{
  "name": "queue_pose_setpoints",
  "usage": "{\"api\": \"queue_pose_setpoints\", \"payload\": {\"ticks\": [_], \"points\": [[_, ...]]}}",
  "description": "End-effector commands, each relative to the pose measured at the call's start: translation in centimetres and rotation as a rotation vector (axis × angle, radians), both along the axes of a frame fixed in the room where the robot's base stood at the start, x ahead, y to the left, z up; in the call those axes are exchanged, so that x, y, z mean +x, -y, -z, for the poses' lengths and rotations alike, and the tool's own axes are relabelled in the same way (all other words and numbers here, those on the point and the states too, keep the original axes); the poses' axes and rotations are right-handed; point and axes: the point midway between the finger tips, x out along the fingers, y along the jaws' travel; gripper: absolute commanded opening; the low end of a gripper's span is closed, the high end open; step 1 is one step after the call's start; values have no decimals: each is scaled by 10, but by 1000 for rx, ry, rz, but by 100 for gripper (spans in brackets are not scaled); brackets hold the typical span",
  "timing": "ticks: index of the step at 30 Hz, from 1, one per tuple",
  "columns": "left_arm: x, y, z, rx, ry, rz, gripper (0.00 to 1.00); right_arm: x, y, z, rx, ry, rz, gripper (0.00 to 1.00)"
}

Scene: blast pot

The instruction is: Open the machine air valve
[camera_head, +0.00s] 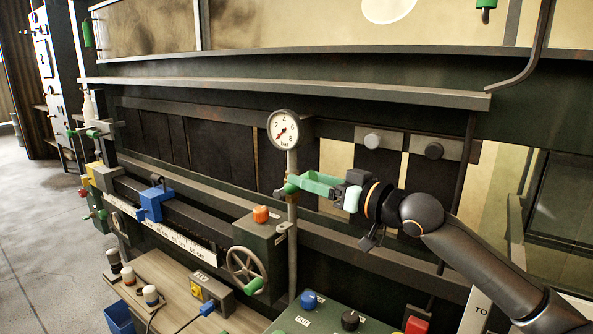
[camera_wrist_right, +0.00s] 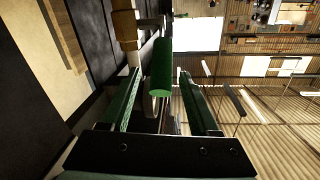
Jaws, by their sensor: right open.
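My right gripper (camera_head: 308,184), with green fingers, reaches in from the right at the valve. In the right wrist view the green handle (camera_wrist_right: 161,68) lies between the two open fingers, with a gap visible on both sides. A brass-coloured part (camera_wrist_right: 124,25) is beyond the left finger. My left gripper is out of view.
A handwheel (camera_head: 247,268) and an orange knob (camera_head: 261,214) are below left of the valve. A blue clamp (camera_head: 154,202) sits on the rail farther left. A panel with a blue knob (camera_head: 308,299) and a red button (camera_head: 417,325) is below. A dark rail (camera_head: 330,233) runs under my arm.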

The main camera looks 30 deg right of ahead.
Motion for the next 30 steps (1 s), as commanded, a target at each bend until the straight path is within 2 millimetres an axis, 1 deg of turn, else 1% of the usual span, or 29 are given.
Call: {"api": "queue_pose_setpoints", "payload": {"ticks": [1, 3, 10, 15, 23, 30], "points": [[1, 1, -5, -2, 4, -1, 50, 5, -2, -4, 2, 3, -1, 62], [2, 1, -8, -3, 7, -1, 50, 11, -5, -4, 0, 3, -3, 62], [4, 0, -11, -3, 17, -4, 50, 29, -9, -2, 1, 2, -1, 62], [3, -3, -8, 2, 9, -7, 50, 34, -11, -1, -3, 1, -2, 62], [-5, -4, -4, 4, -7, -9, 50, 34, -11, 0, -3, 0, -2, 62], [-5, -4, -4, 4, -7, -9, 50, 34, -11, 0, -3, 0, -2, 36]]}}
